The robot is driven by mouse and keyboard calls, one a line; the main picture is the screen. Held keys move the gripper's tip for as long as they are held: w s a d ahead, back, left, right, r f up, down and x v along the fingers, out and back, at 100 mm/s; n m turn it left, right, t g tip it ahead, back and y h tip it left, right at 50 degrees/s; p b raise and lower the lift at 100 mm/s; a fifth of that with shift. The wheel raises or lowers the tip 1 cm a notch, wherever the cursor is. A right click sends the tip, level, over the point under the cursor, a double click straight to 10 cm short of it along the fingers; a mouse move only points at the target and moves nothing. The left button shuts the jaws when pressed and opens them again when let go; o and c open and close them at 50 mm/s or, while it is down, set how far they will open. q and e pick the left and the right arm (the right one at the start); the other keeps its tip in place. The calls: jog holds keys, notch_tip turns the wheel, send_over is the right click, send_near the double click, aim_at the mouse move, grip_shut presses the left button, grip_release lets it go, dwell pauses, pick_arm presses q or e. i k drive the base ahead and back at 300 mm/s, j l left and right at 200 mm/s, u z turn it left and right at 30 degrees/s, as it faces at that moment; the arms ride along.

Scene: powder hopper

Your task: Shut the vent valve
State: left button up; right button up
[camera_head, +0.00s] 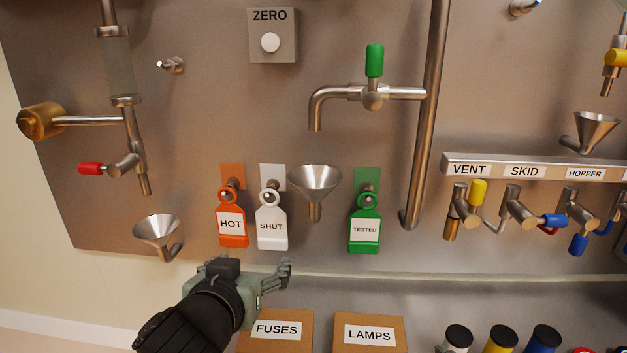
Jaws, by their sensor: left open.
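The vent valve (460,206) hangs under the VENT label (469,170) on the right side of the panel in the head view. It is a small metal valve with a yellow handle (478,192) that stands roughly upright beside the body. My left gripper (282,275) is open and empty at the lower middle, below the hanging tags. It is well to the left of and lower than the vent valve, touching neither valve nor handle. My right gripper is out of view.
The blue-handled skid valve (519,208) is close to the right of the vent valve. A vertical pipe (426,130) stands to its left. Orange, white and green (364,226) tags and a funnel (315,184) hang near my gripper.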

aim_at(466, 210)
jog(key=k, duration=1.35)
